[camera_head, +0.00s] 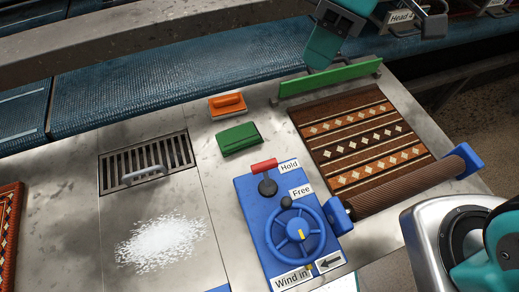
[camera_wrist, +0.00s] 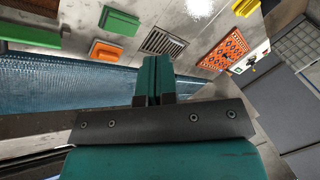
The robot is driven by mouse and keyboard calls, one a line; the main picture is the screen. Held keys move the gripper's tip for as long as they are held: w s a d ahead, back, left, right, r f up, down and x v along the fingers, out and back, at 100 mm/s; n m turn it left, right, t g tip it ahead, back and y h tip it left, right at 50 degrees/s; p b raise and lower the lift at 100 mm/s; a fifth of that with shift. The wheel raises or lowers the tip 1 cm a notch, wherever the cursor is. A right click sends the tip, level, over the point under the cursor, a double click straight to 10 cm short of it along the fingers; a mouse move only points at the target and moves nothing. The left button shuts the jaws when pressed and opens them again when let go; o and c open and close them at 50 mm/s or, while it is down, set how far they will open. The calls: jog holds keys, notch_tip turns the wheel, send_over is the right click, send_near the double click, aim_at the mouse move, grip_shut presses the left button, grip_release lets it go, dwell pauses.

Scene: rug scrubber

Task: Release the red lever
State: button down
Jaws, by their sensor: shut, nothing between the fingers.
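The red lever (camera_head: 264,165) sits at the upper end of the blue panel (camera_head: 250,205), on a dark round pivot. Its handle is beside the "Hold" label (camera_head: 289,166); the "Free" label (camera_head: 301,192) is lower down. My gripper (camera_head: 316,66) is beyond the green rail, over the blue bench, well apart from the lever. In the wrist view my gripper (camera_wrist: 153,75) shows its teal fingers shut together with nothing between them. The lever does not show in the wrist view.
A blue handwheel (camera_head: 297,234) and a brown roller (camera_head: 405,188) are near the lever. A green block (camera_head: 238,138), an orange block (camera_head: 228,104) and a drain grate (camera_head: 120,168) lie left. The green rail (camera_head: 335,80) stands behind the patterned rug (camera_head: 365,140).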

aim_at(266, 175)
jog(key=w+a+f+n+g, duration=0.1)
jog(key=w+a+f+n, duration=0.1)
jog(key=f, duration=0.3)
jog(key=w+a+f+n+g+b, duration=0.1)
jog(key=w+a+f+n+g, duration=0.1)
jog(key=w+f+n, duration=0.1)
jog(key=w+a+f+n+g+h+b, duration=0.1)
jog(key=w+a+f+n, duration=0.1)
jog(key=f, duration=0.4)
jog(key=a+n, duration=0.1)
jog(key=n, duration=0.1)
jog(key=shift+w+f+n, duration=0.15)
jog(key=shift+f+n, duration=0.25)
jog(key=p+x, duration=0.1)
jog(key=x, duration=0.8)
jog(key=shift+s+f+p, duration=0.2)
jog(key=shift+s+p, duration=0.1)
jog(key=shift+s, duration=0.15)
jog(key=shift+s+d+r+p, duration=0.1)
jog(key=shift+s+d+p, duration=0.15)
jog(key=shift+s, duration=0.35)
jog(key=shift+s+d+r+p, duration=0.15)
jog(key=shift+s+p, duration=0.15)
jog(key=shift+s, duration=0.3)
jog(key=shift+s+d+r+p, duration=0.1)
jog(key=shift+s+d+p, duration=0.15)
jog(key=shift+s, duration=0.4)
